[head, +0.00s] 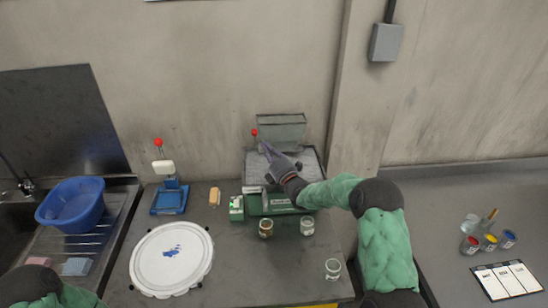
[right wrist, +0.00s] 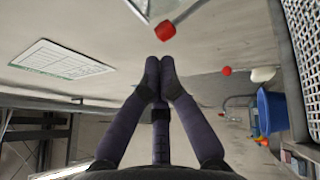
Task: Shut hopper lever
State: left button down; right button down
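The grey hopper (head: 281,133) stands on the mill at the back of the bench, against the wall. Its lever ends in a red ball (head: 254,132) at the hopper's left side. The right wrist view shows the lever's red ball (right wrist: 165,31) and its rod, which runs up and to the right. My right gripper (head: 264,146) is just below the ball, in front of the hopper. In the right wrist view its fingertips (right wrist: 159,62) meet, with nothing seen between them. The ball lies just beyond the tips; I cannot tell whether they touch. My left gripper is out of view.
A blue stand with a red-knobbed lever (head: 169,198) is left of the mill. A green-and-white box (head: 236,208), glass jars (head: 307,225) and a white round lid (head: 172,259) stand in front. A blue basin (head: 71,204) is far left.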

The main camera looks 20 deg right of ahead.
aim_at(256, 131)
jog(key=shift+x, duration=2.65)
jog(key=b, duration=0.1)
jog(key=w+b, duration=0.1)
jog(key=shift+d+r+b, duration=0.2)
jog(key=shift+r+b, duration=0.1)
jog(key=shift+r, duration=0.05)
jog(key=shift+w+r, duration=0.1)
jog(key=shift+r, duration=0.05)
